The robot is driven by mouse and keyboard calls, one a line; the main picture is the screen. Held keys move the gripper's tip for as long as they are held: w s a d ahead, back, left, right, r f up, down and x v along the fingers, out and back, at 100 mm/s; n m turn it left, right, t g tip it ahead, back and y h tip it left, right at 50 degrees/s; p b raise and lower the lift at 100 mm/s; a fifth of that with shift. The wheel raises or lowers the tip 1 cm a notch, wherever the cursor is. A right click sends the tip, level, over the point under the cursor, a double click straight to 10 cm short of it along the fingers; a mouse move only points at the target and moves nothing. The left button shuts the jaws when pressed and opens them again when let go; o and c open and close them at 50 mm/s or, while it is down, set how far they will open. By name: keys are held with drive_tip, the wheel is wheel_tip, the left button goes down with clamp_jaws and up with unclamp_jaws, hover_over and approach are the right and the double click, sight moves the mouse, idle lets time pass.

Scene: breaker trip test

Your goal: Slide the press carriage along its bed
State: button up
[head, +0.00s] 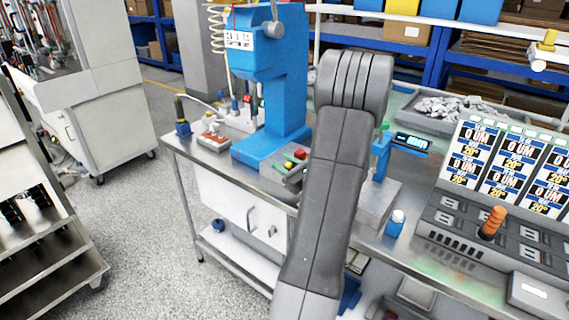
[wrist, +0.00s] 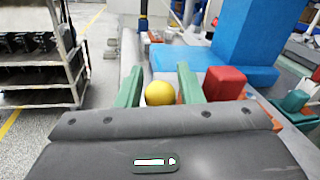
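The blue press (head: 283,85) stands on the bench; its blue base plate (head: 262,147) and column (wrist: 245,35) also show in the wrist view. A round yellow knob (wrist: 160,93) sits between the two green fingers of my gripper (wrist: 161,85). The fingers stand apart, one on each side of it, with a small gap showing at the left. A red block (wrist: 224,83) lies just right of the right finger. In the head view, the yellow knob (head: 288,165) shows small beside my arm, which hides much of this area. I cannot make out which part is the carriage or its bed.
A control console (head: 470,225) with an orange-handled lever (head: 492,222) is at the right. A small blue bottle (head: 395,224) and a blue stand (head: 382,155) are on the bench right of my arm. A metal rack (wrist: 45,60) stands at the left, with open floor between.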

drive_tip(key=shift+c, duration=0.2)
clamp_jaws()
drive_tip(key=s+a+b+x, duration=0.1)
drive_tip(key=b+x, duration=0.2)
drive_tip(key=x, duration=0.7)
drive_tip(key=s+a+b+x, duration=0.2)
drive_tip(key=x, duration=0.9)
drive_tip(key=shift+w+a+r+b, duration=0.15)
drive_tip(key=shift+w+a+b, duration=0.15)
drive_tip(key=shift+b, duration=0.1)
